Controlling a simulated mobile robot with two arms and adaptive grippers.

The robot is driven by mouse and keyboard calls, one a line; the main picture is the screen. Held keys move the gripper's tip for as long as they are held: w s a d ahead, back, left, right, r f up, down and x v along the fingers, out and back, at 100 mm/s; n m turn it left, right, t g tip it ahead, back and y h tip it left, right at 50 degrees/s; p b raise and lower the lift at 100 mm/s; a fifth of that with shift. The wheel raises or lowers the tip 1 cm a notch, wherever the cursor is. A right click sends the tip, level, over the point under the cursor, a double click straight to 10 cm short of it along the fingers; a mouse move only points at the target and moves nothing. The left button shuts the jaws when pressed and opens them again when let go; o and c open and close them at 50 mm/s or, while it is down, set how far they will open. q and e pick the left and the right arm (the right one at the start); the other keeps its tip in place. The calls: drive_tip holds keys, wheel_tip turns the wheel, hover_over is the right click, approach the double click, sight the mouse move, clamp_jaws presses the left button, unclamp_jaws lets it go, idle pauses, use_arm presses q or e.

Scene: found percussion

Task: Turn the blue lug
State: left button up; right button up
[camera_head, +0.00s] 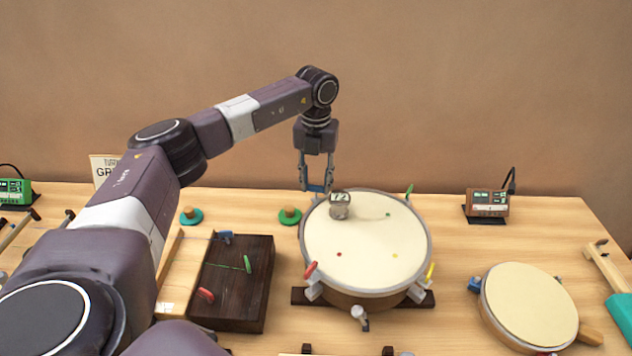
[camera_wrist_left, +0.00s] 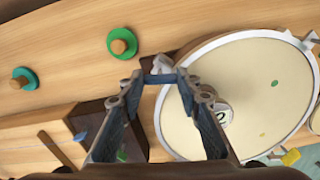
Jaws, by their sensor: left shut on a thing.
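A large drum (camera_head: 365,240) with a cream head stands on the table, with coloured lugs around its rim. The blue lug (camera_head: 316,188) is at its back left edge. My left gripper (camera_head: 317,186) reaches down from above and is shut on the blue lug. In the left wrist view the blue lug (camera_wrist_left: 160,78) lies between the fingertips of my left gripper (camera_wrist_left: 158,82), beside the drum rim (camera_wrist_left: 166,120). A small round gauge (camera_head: 340,205) sits on the drum head near this lug; its reading is too small to tell. My right gripper is not in view.
A red lug (camera_head: 311,270), a yellow lug (camera_head: 430,272) and a green lug (camera_head: 409,192) are on the same drum. A dark wooden box (camera_head: 255,300) with coloured pegs stands left. A smaller drum (camera_head: 530,303) and a device (camera_head: 487,203) are right. Two round knobs (camera_head: 290,216) lie behind.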

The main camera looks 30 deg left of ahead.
use_arm(q)
drive_tip(key=m, duration=0.5)
drive_tip(key=shift+r+m, duration=0.1)
drive_tip(key=shift+m, duration=0.2)
drive_tip(key=m, duration=1.3)
drive_tip(key=shift+w+b, duration=0.1)
drive_tip(key=shift+b, duration=0.25)
drive_tip(key=shift+r, duration=0.1)
drive_tip(key=o, duration=1.2)
drive_tip(key=shift+c, duration=0.2)
drive_tip(key=shift+m, duration=0.3)
